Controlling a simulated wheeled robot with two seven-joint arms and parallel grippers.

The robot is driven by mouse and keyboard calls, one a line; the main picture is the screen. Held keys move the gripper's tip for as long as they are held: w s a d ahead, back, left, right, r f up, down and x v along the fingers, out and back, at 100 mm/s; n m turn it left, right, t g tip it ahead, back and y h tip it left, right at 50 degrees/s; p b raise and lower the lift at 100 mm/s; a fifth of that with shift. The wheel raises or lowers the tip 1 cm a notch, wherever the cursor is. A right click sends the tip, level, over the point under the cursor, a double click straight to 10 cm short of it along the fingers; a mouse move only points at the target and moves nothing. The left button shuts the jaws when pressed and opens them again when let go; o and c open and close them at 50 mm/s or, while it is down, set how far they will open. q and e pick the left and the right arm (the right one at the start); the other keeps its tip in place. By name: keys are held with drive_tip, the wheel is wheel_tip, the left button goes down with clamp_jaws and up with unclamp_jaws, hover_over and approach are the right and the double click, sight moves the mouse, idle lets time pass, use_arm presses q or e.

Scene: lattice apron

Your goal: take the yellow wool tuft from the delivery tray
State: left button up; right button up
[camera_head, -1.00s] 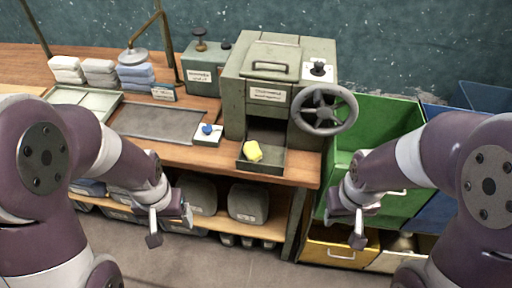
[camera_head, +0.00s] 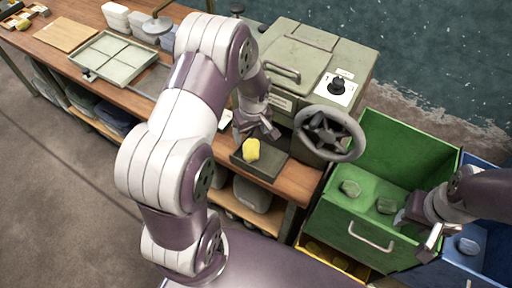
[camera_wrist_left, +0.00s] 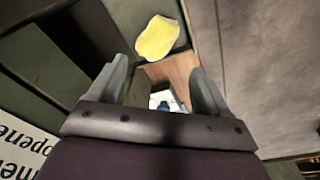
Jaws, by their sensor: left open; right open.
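The yellow wool tuft (camera_head: 251,149) lies in the shallow dark delivery tray (camera_head: 272,168) at the front of the green machine. My left gripper (camera_head: 257,133) is open and empty, just above and behind the tuft in the head view. In the left wrist view the tuft (camera_wrist_left: 157,38) shows beyond the open fingertips (camera_wrist_left: 158,64), apart from them. My right gripper (camera_head: 418,232) is open and empty at the right side of the green bin, far from the tuft.
The green machine (camera_head: 312,62) with its handwheel (camera_head: 329,134) stands close beside my left gripper. The green bin (camera_head: 335,215) holds a few grey-green lumps. A blue bin (camera_head: 466,262) stands right of it. A divided tray (camera_head: 120,58) is on the wooden counter.

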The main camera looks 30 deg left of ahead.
sight(252, 147)
use_arm(q)
drive_tip(key=shift+s+a+f, duration=0.1)
drive_tip(key=shift+a+f, duration=0.15)
drive_tip(key=shift+f, duration=0.8)
drive_tip(key=f, duration=0.1)
drive_tip(key=w+f+p, duration=0.1)
drive_tip(key=d+f, duration=0.1)
drive_tip(key=shift+w+f, duration=0.4)
drive_tip(key=f, duration=0.1)
drive_tip(key=f+p, duration=0.1)
drive_tip(key=a+f, duration=0.1)
drive_tip(key=f, duration=0.1)
drive_tip(key=shift+s+a, duration=0.1)
drive_tip(key=shift+s, duration=0.2)
drive_tip(key=shift+f, duration=0.2)
drive_tip(key=shift+w, duration=0.15)
drive_tip(key=shift+c, duration=0.3)
drive_tip(key=c, duration=0.5)
drive_tip(key=shift+c, duration=1.3)
drive_tip(key=shift+r, duration=0.1)
use_arm(e)
drive_tip(key=shift+w+d+r, duration=0.15)
drive_tip(key=shift+w+r, duration=0.05)
drive_tip(key=shift+r, duration=0.4)
drive_tip(key=shift+w+d+r, duration=0.15)
drive_tip(key=shift+r, duration=0.45)
